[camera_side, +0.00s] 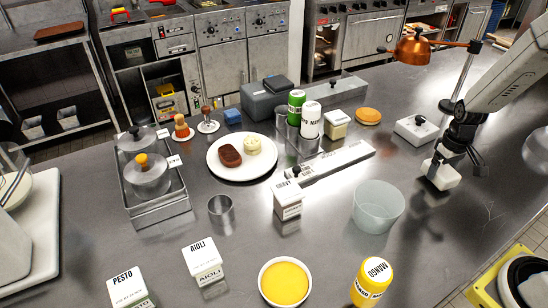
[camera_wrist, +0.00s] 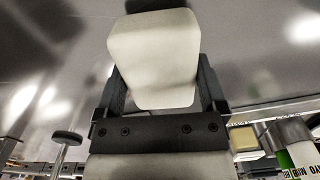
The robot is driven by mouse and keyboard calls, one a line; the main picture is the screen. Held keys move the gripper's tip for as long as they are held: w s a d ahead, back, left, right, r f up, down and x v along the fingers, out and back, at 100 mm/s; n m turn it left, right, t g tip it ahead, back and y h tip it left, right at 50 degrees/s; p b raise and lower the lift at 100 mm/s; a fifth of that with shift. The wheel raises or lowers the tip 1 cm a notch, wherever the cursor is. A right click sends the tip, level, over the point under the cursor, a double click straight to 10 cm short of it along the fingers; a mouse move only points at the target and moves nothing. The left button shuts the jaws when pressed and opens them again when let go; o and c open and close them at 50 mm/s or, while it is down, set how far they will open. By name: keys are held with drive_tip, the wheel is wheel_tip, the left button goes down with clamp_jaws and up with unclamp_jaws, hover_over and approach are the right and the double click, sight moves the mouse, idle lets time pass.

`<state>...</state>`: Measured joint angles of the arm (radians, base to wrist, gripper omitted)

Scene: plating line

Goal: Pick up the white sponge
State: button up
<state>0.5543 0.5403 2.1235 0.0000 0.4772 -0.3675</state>
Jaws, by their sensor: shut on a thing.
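The white sponge (camera_side: 441,174) is a pale block with rounded edges, at the right of the side view, low over the steel counter. My gripper (camera_side: 447,160) comes down on it from the upper right. In the wrist view the sponge (camera_wrist: 155,55) sits between the two dark fingers of my gripper (camera_wrist: 160,80), one along each side, and they are shut on it. Whether its underside touches the counter is hard to tell.
A copper heat lamp (camera_side: 412,50) hangs farther back. A yellow mango bottle (camera_side: 370,282) stands at the front. The counter right around the sponge is clear.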

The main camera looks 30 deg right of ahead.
wheel_tip(320, 180, up, 2)
drive_tip(key=s+a+r, duration=0.5)
drive_tip(key=s+r, duration=0.4)
drive_tip(key=s, duration=0.3)
drive_tip(key=shift+s+a+r, duration=0.35)
drive_tip(key=shift+a, duration=0.05)
idle(0.7)
